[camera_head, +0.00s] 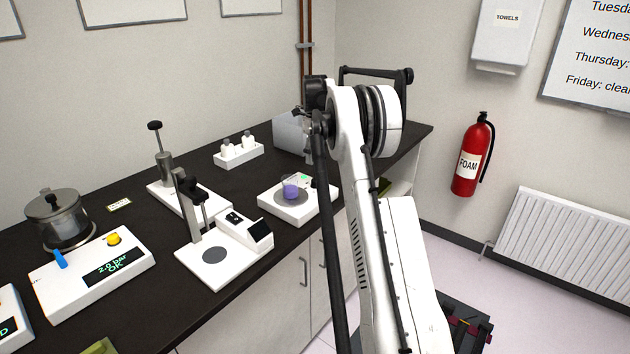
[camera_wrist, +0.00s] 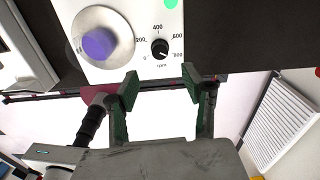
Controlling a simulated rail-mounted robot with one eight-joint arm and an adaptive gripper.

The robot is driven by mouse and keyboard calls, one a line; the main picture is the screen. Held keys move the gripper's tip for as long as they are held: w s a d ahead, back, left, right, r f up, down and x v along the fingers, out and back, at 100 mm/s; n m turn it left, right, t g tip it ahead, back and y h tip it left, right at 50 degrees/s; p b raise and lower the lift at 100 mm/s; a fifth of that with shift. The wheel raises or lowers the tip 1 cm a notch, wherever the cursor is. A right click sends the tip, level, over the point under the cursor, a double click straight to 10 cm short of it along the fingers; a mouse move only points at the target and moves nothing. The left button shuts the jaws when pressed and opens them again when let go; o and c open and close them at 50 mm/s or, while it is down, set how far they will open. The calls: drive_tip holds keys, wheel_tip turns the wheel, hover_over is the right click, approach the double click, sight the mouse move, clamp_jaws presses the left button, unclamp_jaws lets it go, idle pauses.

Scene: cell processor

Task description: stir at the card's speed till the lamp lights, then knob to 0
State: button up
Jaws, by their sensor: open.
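The white stirrer (camera_head: 273,207) stands on the dark bench and fills the top of the wrist view (camera_wrist: 112,72). A beaker of purple liquid (camera_head: 291,187) sits on its round grey plate; the wrist view shows the beaker from above (camera_wrist: 98,44). The black knob (camera_wrist: 159,48) has an rpm scale from 0 to 800; its exact setting is too small to read surely. A bright green round lamp (camera_wrist: 171,4) shows at the top edge. My gripper (camera_wrist: 161,88) is open and empty, its fingertips apart from the knob.
A small card (camera_head: 119,205) lies on the bench, its text unreadable. Left of the stirrer are a white device with a stand (camera_head: 215,269), a pressure unit (camera_head: 55,292) and a metal pot (camera_head: 57,215). A white bottle rack (camera_head: 240,156) stands behind.

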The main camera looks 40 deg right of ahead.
sight(315, 180)
wheel_tip(315, 180, down, 10)
drive_tip(key=shift+f+p, duration=0.25)
drive_tip(key=shift+p, duration=0.2)
clamp_jaws()
